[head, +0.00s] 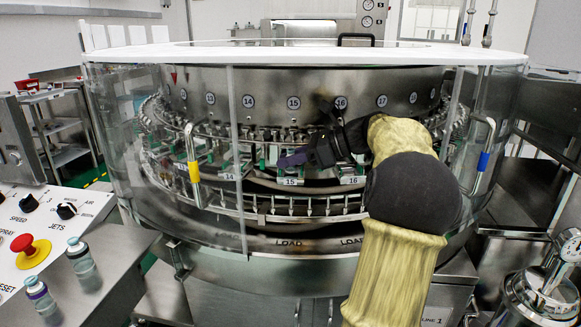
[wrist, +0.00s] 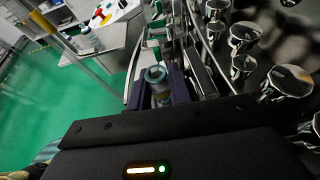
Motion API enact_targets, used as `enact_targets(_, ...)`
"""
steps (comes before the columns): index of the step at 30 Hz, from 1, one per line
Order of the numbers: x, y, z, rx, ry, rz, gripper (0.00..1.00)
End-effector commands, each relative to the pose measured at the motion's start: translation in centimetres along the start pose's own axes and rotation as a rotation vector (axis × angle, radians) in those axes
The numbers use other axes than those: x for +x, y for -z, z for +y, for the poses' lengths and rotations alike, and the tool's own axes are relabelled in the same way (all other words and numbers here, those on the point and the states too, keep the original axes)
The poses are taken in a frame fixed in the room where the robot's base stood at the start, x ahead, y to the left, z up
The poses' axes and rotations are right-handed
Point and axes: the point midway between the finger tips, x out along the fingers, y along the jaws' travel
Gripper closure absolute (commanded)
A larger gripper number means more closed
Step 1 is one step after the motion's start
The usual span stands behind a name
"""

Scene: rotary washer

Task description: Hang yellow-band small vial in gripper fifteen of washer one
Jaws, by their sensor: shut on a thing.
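My gripper (head: 292,159) reaches inside the washer in the head view, just above the lower plate marked 15 (head: 290,181). In the wrist view my gripper (wrist: 160,90) has its two dark purple fingers shut on a small glass vial (wrist: 156,78), with a bluish round end showing between them. The vial's band is not visible, so its colour cannot be told. The rotary washer (head: 300,246) has a ring of small green-and-metal grippers. Washer gripper fifteen is largely hidden behind my fingers, and whether the vial touches it cannot be told.
The washer's clear guard (head: 200,215) has side handles with yellow (head: 194,172) and blue (head: 483,161) bands. Plates 14 (head: 229,177) and 16 (head: 352,180) flank plate 15. Metal nozzles (wrist: 243,33) stand close right in the wrist view. A purple-band vial (head: 40,297) and a teal-capped vial (head: 82,262) stand at the console.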

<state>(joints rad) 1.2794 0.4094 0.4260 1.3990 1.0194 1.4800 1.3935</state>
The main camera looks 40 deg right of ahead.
Motion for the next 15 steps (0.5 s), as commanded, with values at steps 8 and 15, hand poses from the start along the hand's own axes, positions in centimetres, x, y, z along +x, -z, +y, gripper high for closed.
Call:
enact_targets(8, -0.03, -0.06, -0.03, -0.001, 0.0, 0.001, 1.0)
enact_targets(15, 0.19, 0.5, -0.04, 0.001, 0.0, 0.001, 1.0)
